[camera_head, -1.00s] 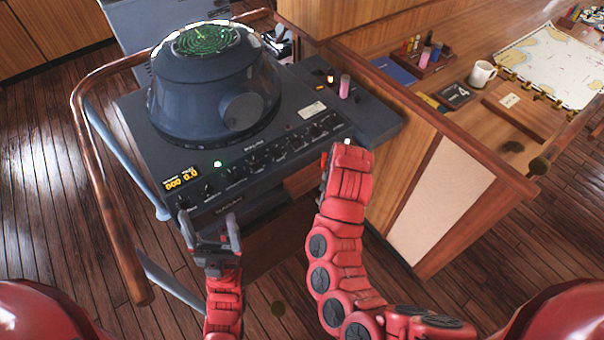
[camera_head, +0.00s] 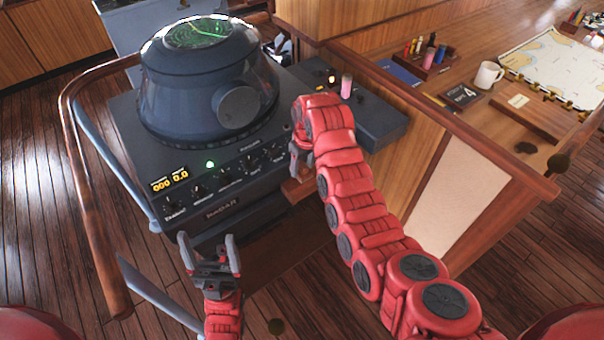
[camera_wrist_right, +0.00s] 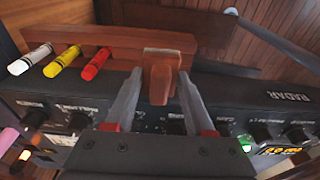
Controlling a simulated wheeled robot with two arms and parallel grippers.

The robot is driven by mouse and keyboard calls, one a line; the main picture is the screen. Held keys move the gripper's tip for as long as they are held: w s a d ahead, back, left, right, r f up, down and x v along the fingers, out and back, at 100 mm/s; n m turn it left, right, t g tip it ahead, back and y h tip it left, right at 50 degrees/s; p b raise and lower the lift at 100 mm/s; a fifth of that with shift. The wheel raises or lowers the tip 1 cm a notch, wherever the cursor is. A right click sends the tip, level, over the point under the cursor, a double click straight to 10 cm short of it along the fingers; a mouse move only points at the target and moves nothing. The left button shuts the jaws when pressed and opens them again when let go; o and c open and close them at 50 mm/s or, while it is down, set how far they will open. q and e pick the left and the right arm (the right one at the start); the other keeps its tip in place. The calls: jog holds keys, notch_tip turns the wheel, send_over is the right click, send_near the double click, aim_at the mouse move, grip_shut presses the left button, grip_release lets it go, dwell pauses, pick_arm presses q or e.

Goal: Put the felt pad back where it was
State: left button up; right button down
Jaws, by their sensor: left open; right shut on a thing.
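A small reddish-brown block with a tan end, which looks like the felt pad (camera_wrist_right: 160,80), is between the fingers of my right gripper (camera_wrist_right: 160,92) in the right wrist view. The gripper is shut on it, in front of a wooden rack (camera_wrist_right: 110,42) holding white, yellow and red crayons; I cannot tell whether the pad touches the rack. In the head view my right gripper (camera_head: 297,160) is at the radar console's front right edge, and the pad is hidden. My left gripper (camera_head: 208,246) is open and empty, in front of the console.
The radar console (camera_head: 190,195) carries a large round display housing (camera_head: 205,85), with knobs along its front. A wooden rail (camera_head: 75,170) curves around its left side. At right, a chart table (camera_head: 450,75) holds a white mug (camera_head: 488,75) and a chart (camera_head: 555,70).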

aim_at(302, 172)
jog(key=shift+w+a, duration=0.1)
notch_tip(302, 172, down, 3)
jog(key=p, duration=0.2)
jog(key=shift+p, duration=0.35)
jog(key=shift+f, duration=0.35)
jog(key=shift+c, duration=1.3)
grip_release()
jog(key=shift+w, duration=0.1)
